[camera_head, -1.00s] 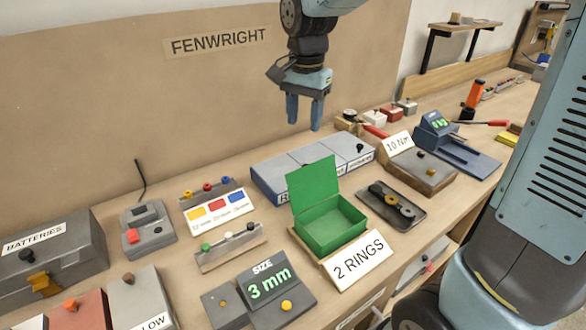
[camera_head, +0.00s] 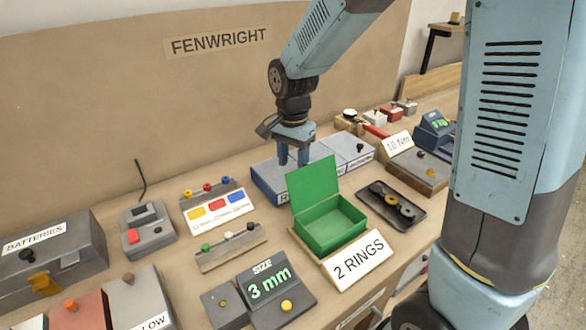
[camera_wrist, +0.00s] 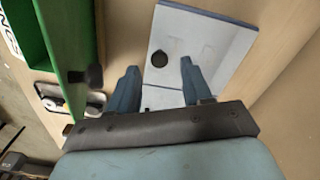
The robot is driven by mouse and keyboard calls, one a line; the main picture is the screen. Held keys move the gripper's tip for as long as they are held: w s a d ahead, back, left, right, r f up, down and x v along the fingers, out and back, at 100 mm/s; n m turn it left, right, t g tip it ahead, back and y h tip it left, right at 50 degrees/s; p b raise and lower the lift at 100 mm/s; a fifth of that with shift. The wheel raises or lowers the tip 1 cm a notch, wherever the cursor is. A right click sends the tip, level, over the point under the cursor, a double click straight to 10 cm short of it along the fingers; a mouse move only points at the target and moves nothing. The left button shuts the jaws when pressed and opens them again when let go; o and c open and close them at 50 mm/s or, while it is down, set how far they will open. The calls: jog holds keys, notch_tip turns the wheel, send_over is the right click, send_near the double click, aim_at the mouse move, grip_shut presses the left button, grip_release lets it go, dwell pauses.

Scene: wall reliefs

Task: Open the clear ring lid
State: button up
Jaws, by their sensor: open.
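A low blue-grey box (camera_head: 264,184) with a row of pale, flat lids stands at the back of the bench. My gripper (camera_head: 293,163) is open and empty over the left part of this box, fingers pointing down. In the wrist view, a round black knob (camera_wrist: 159,60) on a pale lid (camera_wrist: 200,35) lies between the open fingers, near their tips. The lid appears shut. I cannot tell whether the fingers touch it.
An open green box (camera_head: 332,225) with its lid upright stands just in front, by a "2 RINGS" sign (camera_head: 358,257). A dark tray with rings (camera_head: 391,205) is to its right. A colour-button panel (camera_head: 217,209) is at left. A tan wall rises behind.

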jog(key=shift+f, duration=1.5)
jog(key=shift+c, duration=0.5)
grip_shut()
